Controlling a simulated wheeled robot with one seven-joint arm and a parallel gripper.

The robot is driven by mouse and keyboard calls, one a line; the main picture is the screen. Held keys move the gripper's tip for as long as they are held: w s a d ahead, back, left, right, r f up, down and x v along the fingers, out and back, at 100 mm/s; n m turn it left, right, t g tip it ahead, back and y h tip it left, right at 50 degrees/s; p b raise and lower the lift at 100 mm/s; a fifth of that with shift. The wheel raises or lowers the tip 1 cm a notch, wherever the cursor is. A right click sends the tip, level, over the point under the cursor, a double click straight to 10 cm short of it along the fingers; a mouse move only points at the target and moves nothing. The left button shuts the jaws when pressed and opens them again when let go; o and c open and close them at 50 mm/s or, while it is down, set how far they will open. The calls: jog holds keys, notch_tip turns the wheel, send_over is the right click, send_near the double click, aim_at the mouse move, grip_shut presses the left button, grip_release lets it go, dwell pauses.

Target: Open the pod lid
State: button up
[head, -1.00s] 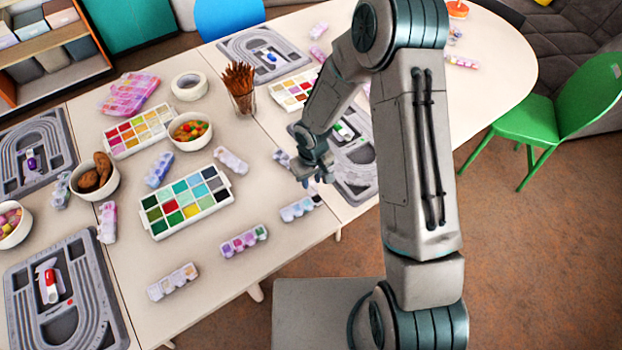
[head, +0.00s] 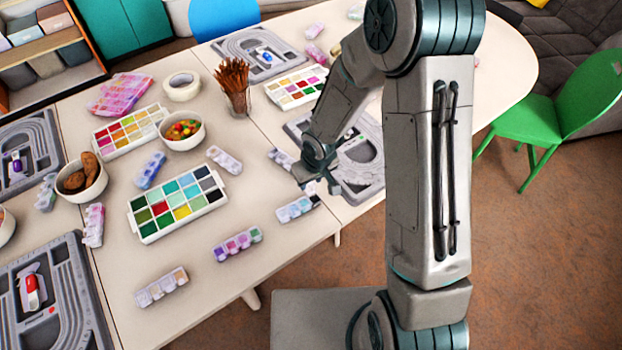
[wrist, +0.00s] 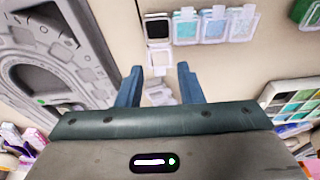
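A pod strip (head: 297,208) with pale blue compartments lies near the table's front edge. In the wrist view, the strip (wrist: 213,27) runs along the top. Its leftmost pod (wrist: 157,28) looks dark inside, and a pale, square lid-like flap (wrist: 160,58) stands off its near side; I cannot tell how far that lid is open. My gripper (head: 318,187) is by the strip's right end. Its two blue fingers (wrist: 159,75) are apart, with the flap just beyond their tips. A small whitish thing (wrist: 159,95) shows between the fingers, partly hidden; no grip on it shows.
A grey bead board (head: 362,172) lies right of the gripper. A colour tray (head: 178,202) lies to the left, with other pod strips (head: 237,244) around it. A brush cup (head: 236,100) and bead bowl (head: 183,130) stand further back.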

jog(key=p+v, duration=0.3)
jog(key=v, duration=1)
jog(key=shift+r, duration=0.4)
jog(key=shift+s+d, duration=0.1)
jog(key=s+d+r+m, duration=0.3)
jog(key=s+d+r, duration=0.2)
jog(key=s+r, duration=0.2)
jog(key=s+d+r+m+t+h, duration=0.1)
jog(key=s+d+r+m, duration=0.1)
jog(key=s+d+r, duration=0.4)
notch_tip(320, 180, up, 3)
jog(key=shift+s+d+f+m, duration=0.15)
jog(key=shift+s+d+m, duration=0.2)
jog(key=shift+s, duration=0.6)
